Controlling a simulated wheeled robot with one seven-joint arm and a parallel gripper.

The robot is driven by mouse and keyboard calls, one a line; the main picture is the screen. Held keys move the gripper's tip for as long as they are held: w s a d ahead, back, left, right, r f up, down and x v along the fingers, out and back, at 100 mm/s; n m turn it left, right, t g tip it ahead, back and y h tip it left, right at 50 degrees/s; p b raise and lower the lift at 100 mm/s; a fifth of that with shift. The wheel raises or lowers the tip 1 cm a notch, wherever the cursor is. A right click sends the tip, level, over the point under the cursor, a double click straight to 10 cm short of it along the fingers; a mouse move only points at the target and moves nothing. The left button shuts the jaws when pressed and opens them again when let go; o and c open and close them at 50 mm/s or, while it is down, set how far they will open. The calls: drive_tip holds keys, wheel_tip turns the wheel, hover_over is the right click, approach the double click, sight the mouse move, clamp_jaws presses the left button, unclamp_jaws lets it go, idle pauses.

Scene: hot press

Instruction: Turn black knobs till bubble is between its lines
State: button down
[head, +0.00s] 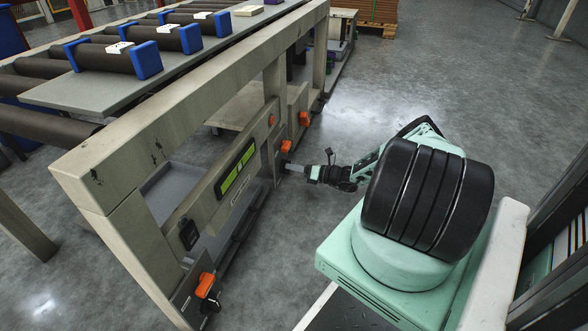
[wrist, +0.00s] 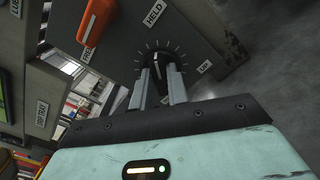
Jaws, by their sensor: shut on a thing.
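My gripper (wrist: 161,75) is shut on a black knob (wrist: 160,60) with a white pointer line. The knob sits on a grey plate inside a ring of tick marks, and a finger lies on each side of it. In the head view my gripper (head: 287,167) reaches the plate at the right end of the press's front beam; the knob there is mostly hidden. The green level window (head: 237,171) is on that beam, left of my gripper. Its bubble and lines are too small to read. A second black knob (head: 213,304) is on the near plate at lower left.
An orange lever (wrist: 97,20) is close to the held knob, beside FREE and HELD labels. Another orange lever (head: 205,285) is on the near plate. A red button (head: 271,120) is right of the window. Rollers with blue blocks (head: 145,60) lie on top. Floor at right is open.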

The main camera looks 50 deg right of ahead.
drive_tip(key=shift+m, duration=0.7)
drive_tip(key=c, duration=1.4)
unclamp_jaws()
drive_tip(key=shift+o, duration=0.2)
drive_tip(key=shift+d, duration=0.1)
drive_tip(key=p+v, duration=0.5)
drive_tip(key=v, duration=1.2)
drive_tip(key=shift+s, duration=0.2)
